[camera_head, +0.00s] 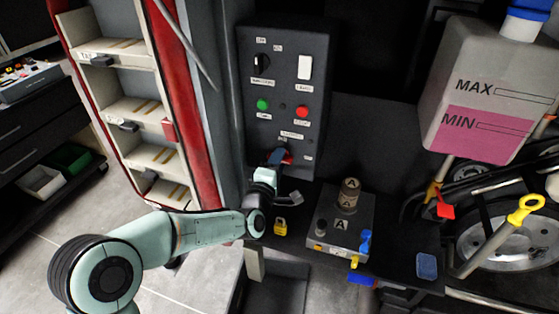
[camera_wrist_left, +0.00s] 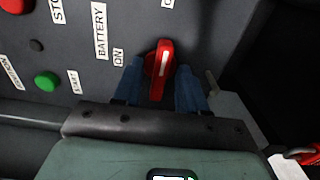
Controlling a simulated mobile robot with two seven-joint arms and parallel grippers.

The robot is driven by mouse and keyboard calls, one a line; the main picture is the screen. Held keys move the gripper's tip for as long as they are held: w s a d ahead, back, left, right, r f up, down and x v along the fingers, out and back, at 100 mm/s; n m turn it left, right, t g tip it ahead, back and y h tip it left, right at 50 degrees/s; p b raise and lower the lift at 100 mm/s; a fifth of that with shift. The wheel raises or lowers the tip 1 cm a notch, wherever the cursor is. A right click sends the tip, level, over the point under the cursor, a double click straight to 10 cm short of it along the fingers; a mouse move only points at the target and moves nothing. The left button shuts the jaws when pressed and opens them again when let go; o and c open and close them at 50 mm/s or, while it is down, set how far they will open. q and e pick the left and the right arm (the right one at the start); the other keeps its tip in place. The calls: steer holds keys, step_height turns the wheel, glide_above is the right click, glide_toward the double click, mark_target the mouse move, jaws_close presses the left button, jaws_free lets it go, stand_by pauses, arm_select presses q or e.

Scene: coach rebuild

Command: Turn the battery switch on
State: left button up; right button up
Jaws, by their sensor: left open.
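The battery switch is a red rotary handle with a white line, on the dark control panel. It shows in the left wrist view (camera_wrist_left: 162,58) and, partly hidden by my gripper, in the head view (camera_head: 288,158). Its white line runs nearly up and down in the wrist view, while the "ON" label (camera_wrist_left: 118,58) sits to its left. My left gripper (camera_head: 279,158) is at the panel's lower part, with its blue fingers on either side of the handle (camera_wrist_left: 159,75). The jaws are open; I cannot tell whether they touch the handle. My right gripper is not in view.
The panel (camera_head: 275,45) also carries a green button (camera_head: 263,104), a red button (camera_head: 302,112), a black knob (camera_head: 261,63) and a white rocker (camera_head: 305,67). Below stand a yellow padlock (camera_head: 280,226) and a grey box (camera_head: 325,247). A pink-filled tank (camera_head: 470,135) is at right.

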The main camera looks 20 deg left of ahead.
arm_select(q)
jaws_close()
steer(key=shift+f+n+b, duration=0.1)
steer(key=shift+n+b, duration=0.3)
steer(key=shift+b, duration=0.15)
steer(key=n+b, duration=0.2)
steer(key=b, duration=0.1)
steer(key=shift+n, duration=0.4)
steer(key=shift+n+b, duration=1.15)
steer(key=shift+n, duration=0.05)
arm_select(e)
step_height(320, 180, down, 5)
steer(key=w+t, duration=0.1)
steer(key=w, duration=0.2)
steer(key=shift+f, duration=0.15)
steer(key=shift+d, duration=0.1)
